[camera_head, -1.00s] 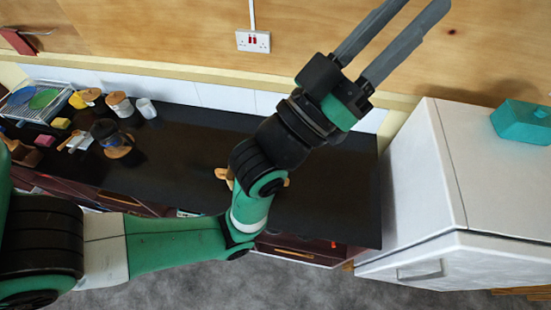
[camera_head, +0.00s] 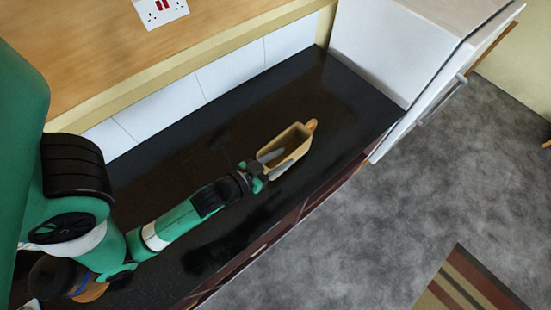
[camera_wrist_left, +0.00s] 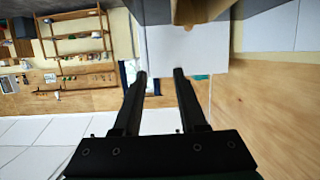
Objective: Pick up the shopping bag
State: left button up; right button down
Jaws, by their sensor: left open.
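A tan, open-topped, box-like object (camera_head: 297,134) with a rounded tab at its far end rests on the dark worktop. It is the only thing here that could be the shopping bag, and I cannot tell if it is. My left gripper (camera_head: 288,159) is open at its near end, with the fingers overlapping it in the head view. In the left wrist view, a tan piece (camera_wrist_left: 202,10) shows at the top edge, beyond the open fingers (camera_wrist_left: 160,73) and slightly right of them. Nothing is seen between the fingers. Contact cannot be told. My right gripper is not in view.
The black worktop (camera_head: 330,85) is clear around the tan object. A white appliance (camera_head: 385,45) stands at its far end. A plywood wall with a red-switched socket (camera_head: 160,10) runs behind. Grey floor (camera_head: 440,150) and a striped rug (camera_head: 470,283) lie at the right.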

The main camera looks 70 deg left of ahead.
pick_arm(q)
jog(key=g+b, duration=0.1)
jog(key=b, duration=0.1)
send_near(294, 152)
jog(key=x, duration=1)
jog(key=shift+f, duration=0.15)
jog(key=shift+s, duration=0.1)
grip_shut()
dwell(0.9)
